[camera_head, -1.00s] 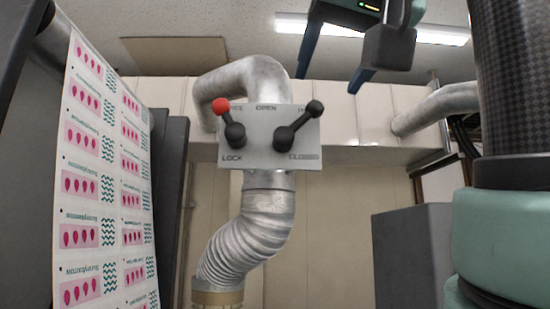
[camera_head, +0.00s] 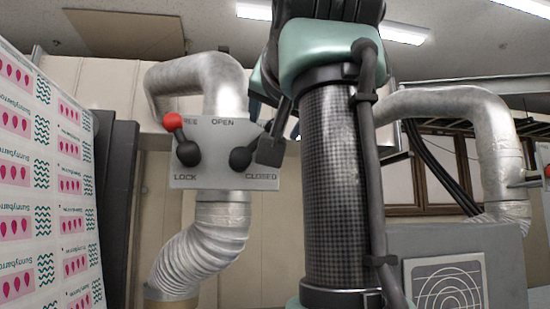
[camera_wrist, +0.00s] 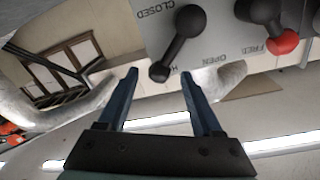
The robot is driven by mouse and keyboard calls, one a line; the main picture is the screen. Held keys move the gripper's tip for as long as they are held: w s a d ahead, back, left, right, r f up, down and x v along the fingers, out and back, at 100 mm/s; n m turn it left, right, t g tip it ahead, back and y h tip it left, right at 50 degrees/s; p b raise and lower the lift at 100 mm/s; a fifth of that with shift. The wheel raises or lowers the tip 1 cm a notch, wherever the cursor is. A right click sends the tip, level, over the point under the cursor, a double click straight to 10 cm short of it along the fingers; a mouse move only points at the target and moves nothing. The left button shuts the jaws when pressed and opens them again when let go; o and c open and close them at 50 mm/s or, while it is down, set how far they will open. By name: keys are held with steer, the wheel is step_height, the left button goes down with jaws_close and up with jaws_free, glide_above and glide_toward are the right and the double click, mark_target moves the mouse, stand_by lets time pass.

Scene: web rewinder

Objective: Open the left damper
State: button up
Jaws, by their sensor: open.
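The left damper's grey plate (camera_head: 210,180) is on a silver duct, with FREE, OPEN, LOCK and CLOSED marked on it. Its red-knobbed lever (camera_head: 173,122) points up-left at FREE; it also shows in the wrist view (camera_wrist: 284,42). The black lever (camera_head: 240,158) slants up-right, between OPEN and CLOSED; its outer end is hidden behind my gripper in the head view. In the wrist view the black lever's tip (camera_wrist: 158,72) appears between my open fingertips. My gripper (camera_head: 272,138) is open at the plate's right side. I cannot tell whether it touches the lever.
A printed web (camera_head: 45,190) runs along the left. A grey box with a round chart (camera_head: 445,285) stands at the right, before a second silver duct (camera_head: 490,150). Another red knob (camera_head: 547,171) shows at the right edge. My arm covers the middle.

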steer(key=shift+w, duration=0.5)
jaws_close()
stand_by(1.2)
